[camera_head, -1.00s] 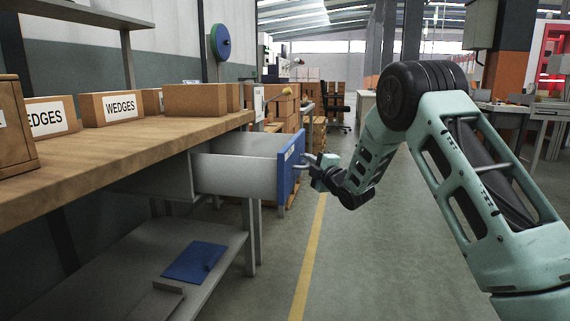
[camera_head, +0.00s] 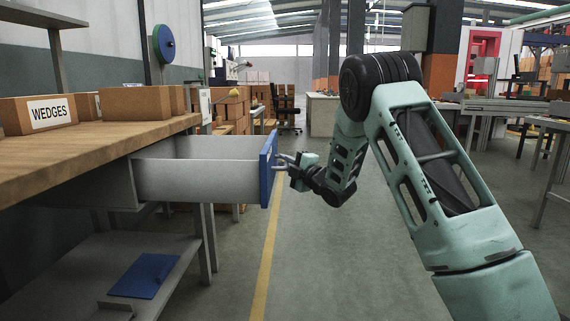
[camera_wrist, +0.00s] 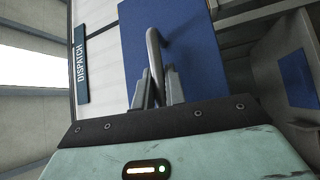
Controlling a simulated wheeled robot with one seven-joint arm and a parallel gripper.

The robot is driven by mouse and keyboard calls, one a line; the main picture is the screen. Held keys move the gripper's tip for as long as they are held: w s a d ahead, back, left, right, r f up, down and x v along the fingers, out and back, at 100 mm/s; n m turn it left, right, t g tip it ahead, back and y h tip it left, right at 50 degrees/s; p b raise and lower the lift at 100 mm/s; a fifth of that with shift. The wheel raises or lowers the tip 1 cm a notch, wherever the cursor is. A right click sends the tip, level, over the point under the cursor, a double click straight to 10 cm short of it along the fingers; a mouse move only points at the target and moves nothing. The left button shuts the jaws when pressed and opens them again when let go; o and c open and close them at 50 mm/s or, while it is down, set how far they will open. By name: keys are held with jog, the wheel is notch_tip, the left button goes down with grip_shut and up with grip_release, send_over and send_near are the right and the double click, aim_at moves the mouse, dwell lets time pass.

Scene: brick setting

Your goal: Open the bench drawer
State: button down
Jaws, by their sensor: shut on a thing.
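The bench drawer (camera_head: 200,180) is a grey box with a blue front (camera_head: 268,170), sticking well out from under the wooden bench top (camera_head: 95,148). Its inside looks empty from the head view. My gripper (camera_head: 285,160) is at the outer side of the blue front. In the wrist view my gripper (camera_wrist: 158,88) is shut on the curved grey handle (camera_wrist: 153,50), its fingers on either side of it. The blue front (camera_wrist: 185,45) fills the middle of that view, beside a "DISPATCH" label (camera_wrist: 80,65).
Boxes marked "WEDGES" (camera_head: 48,112) stand on the bench top. A lower shelf (camera_head: 180,245) holds a blue flat item (camera_head: 145,276). Open floor with a yellow line (camera_head: 266,255) lies to the right of the drawer. Other benches stand at the far right.

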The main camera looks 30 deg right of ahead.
jog(key=c, duration=1.5)
grip_release()
jog(key=shift+o, duration=0.2)
jog(key=s+d+f+p, duration=0.2)
jog(key=s, duration=1.5)
jog(key=shift+d+f+p, duration=0.2)
jog(key=shift+d+p, duration=0.05)
jog(key=shift+p, duration=0.15)
